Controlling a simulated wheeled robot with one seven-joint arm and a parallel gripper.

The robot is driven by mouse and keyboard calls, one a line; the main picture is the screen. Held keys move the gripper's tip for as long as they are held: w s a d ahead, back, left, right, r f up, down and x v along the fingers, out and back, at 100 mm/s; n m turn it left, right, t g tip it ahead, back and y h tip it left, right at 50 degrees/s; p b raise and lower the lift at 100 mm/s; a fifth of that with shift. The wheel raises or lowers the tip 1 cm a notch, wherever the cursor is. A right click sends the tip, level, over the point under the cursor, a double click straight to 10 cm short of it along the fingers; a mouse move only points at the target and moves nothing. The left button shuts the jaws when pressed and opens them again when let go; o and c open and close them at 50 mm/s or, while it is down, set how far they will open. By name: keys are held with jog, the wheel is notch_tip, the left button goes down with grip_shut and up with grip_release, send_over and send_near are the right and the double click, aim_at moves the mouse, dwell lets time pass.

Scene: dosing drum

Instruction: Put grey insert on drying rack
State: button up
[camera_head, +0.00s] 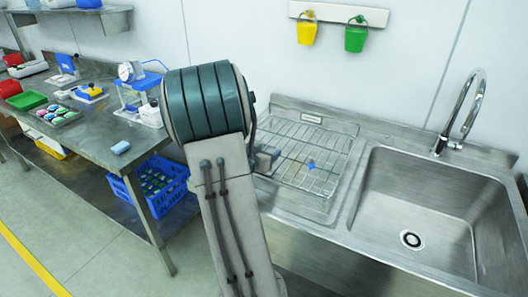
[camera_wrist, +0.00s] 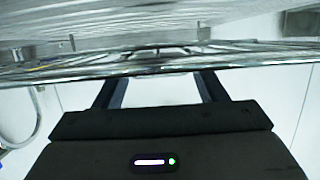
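The drying rack (camera_head: 333,150), a wire grid, stands on the steel drainboard left of the sink. A small blue piece (camera_head: 311,164) shows on its right half. My gripper shows in the wrist view (camera_wrist: 160,82) with its two dark fingers apart and no object visible between them. The fingertips reach close to the rack's wires (camera_wrist: 250,58), which cross the view in front of them; contact cannot be told. In the head view my arm covers most of the gripper and the rack's left side. I cannot make out a grey insert in either view.
The empty steel sink (camera_head: 415,235) and its tap (camera_head: 460,120) are right of the rack.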

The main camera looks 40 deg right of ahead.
jog(key=shift+o, duration=0.3)
jog(key=shift+r, duration=0.15)
jog(key=shift+a+r, duration=0.1)
jog(key=shift+r, duration=0.05)
jog(key=v, duration=1.2)
jog(key=w+a+r+n+t+y, duration=0.1)
jog(key=w+a+n+t+y, duration=0.2)
jog(key=a, duration=0.4)
jog(key=w+a+n+y, duration=0.1)
jog(key=a+n+y, duration=0.2)
jog(key=a+y, duration=0.3)
jog(key=w+a+r+n+t+y, duration=0.1)
jog(key=w+a+n+t+y, duration=0.15)
jog(key=a, duration=0.55)
jog(key=s+a+n+g+y, duration=0.1)
jog(key=s+a+n+g, duration=0.1)
jog(key=s, duration=0.7)
jog(key=s+a+n+g+y, duration=0.1)
jog(key=s+a+n+g, duration=0.2)
jog(key=s, duration=0.6)
jog(key=shift+a+n+g+p, duration=0.35)
jog(key=shift+a+g, duration=0.2)
jog(key=shift+g, duration=0.6)
jog(key=shift+s, duration=0.15)
